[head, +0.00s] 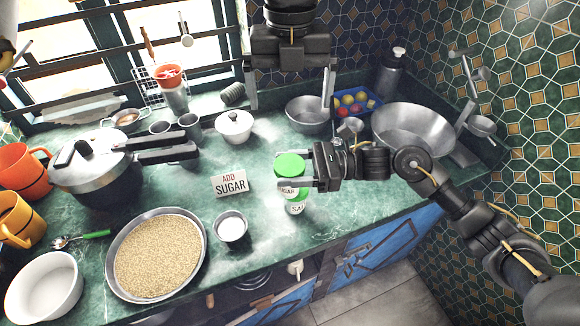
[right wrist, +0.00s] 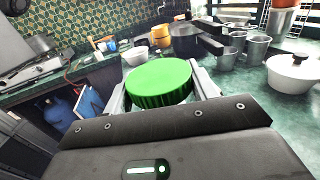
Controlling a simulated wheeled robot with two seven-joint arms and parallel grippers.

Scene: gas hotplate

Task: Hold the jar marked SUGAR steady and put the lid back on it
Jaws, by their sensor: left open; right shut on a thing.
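The jar marked SUGAR (head: 288,190) is near the counter's front edge in the head view, its label partly covered. A green lid (head: 290,163) is at its top; the ribbed lid also shows in the right wrist view (right wrist: 158,83). I cannot tell whether it is fully seated. My left gripper (head: 290,98) is open and empty, well above and behind the jar.
A jar marked SALT (head: 297,209) stands close in front of the SUGAR jar. An ADD SUGAR card (head: 230,184), a small bowl of white grains (head: 231,228) and a tray of grain (head: 157,255) are to the left. A lidded white pot (head: 234,128) stands behind.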

